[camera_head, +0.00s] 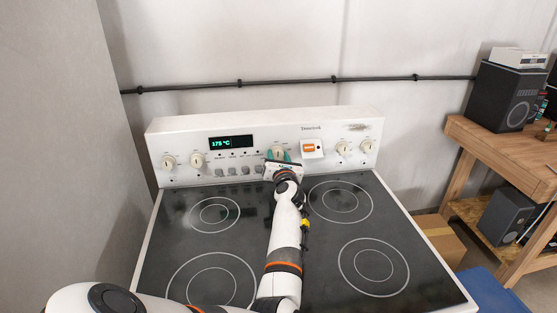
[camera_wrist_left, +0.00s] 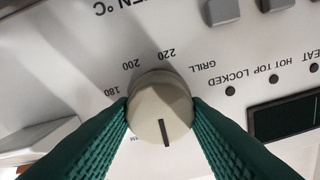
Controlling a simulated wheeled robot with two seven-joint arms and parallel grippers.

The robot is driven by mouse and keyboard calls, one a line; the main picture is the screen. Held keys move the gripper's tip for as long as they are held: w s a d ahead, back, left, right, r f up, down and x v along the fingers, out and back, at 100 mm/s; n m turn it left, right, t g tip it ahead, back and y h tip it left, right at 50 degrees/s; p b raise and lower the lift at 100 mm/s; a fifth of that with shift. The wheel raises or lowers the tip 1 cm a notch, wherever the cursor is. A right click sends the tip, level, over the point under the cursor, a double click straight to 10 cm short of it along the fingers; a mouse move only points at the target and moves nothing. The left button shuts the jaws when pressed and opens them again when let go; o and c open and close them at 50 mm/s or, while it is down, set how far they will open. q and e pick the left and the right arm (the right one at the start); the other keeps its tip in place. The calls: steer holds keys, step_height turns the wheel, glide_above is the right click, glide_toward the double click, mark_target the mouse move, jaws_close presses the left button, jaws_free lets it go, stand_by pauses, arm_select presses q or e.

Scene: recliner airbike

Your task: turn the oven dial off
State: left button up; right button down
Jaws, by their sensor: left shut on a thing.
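The oven dial (camera_wrist_left: 158,100) is a round cream knob on the white control panel. In the left wrist view, the panel's print is upside down. The dial's dark line lies near its lower edge, pointing away from the numbers 180, 200 and 220 and the word GRILL. My left gripper (camera_wrist_left: 161,118) has a green ribbed finger on each side of the dial, and is shut on it. In the head view, the left gripper (camera_head: 279,156) is at the middle of the panel and partly hides the dial. My right gripper is in neither view.
A lit display (camera_head: 231,142) reads 175 °C. Other knobs (camera_head: 168,161) and an orange switch (camera_head: 309,149) flank the dial. The black glass cooktop (camera_head: 322,245) lies below my arm. A wooden bench (camera_head: 480,150) with a speaker (camera_head: 503,95) stands at right.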

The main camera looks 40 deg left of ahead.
arm_select(q)
steer(key=shift+n, duration=0.4)
steer(key=o, duration=1)
steer(key=shift+d, duration=0.1)
